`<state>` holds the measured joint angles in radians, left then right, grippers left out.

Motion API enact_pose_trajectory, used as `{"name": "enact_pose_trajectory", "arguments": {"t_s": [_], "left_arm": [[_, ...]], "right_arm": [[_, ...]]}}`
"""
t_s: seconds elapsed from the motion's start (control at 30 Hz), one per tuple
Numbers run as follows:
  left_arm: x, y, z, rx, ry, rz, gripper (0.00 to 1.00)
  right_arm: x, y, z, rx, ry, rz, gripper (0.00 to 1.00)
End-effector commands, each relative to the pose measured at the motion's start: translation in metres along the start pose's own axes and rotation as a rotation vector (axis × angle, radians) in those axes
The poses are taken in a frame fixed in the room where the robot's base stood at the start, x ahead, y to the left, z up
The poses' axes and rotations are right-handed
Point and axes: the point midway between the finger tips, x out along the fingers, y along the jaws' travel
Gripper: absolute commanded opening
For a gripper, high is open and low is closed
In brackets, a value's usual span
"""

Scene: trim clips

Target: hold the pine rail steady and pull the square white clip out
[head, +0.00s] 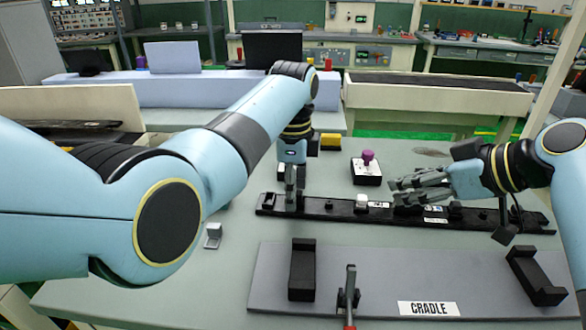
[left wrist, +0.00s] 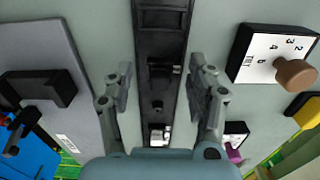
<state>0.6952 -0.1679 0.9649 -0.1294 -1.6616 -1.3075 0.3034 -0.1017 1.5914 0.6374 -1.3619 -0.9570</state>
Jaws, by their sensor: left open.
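The rail (head: 330,210) looks black, not pine-coloured, and lies across the table with several dark clips on it. The square white clip (head: 362,201) sits on the rail near its middle; a white block on the rail also shows low in the left wrist view (left wrist: 158,135). My left gripper (head: 290,203) points down at the rail's left part. In the left wrist view its open fingers (left wrist: 160,82) are on either side of the rail, with a dark clip between them. My right gripper (head: 393,190) points left above the rail, right of the white clip; its fingers look apart and empty.
A grey board labelled CRADLE (head: 385,275) with black brackets lies in front of the rail. A dial box with a purple knob (head: 367,170) and a yellow block (head: 330,141) stand behind it. A small grey-white piece (head: 212,236) lies on the table at left.

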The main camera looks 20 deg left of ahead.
Motion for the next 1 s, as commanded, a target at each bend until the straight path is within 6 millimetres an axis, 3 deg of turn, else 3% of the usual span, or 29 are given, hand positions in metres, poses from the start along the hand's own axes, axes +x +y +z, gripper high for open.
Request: {"name": "enact_pose_trajectory", "arguments": {"t_s": [0.17,0.43,0.87,1.0], "left_arm": [[0.0119,-0.0003,0.0004,0.000,0.000,-0.001,0.57],[0.0134,-0.0004,0.0004,-0.001,0.000,-0.002,0.57],[0.0131,-0.0004,0.0004,-0.001,0.000,-0.002,0.02],[0.0131,-0.0004,0.0004,0.000,0.000,-0.002,0.00]], "right_arm": [[0.0000,0.0000,-0.0001,0.000,0.000,0.000,0.38],[0.0000,0.0000,-0.0001,0.000,0.000,0.000,0.38],[0.0000,0.0000,0.0000,0.000,0.000,0.000,0.38],[0.0000,0.0000,0.0000,0.000,0.000,0.000,0.40]]}}
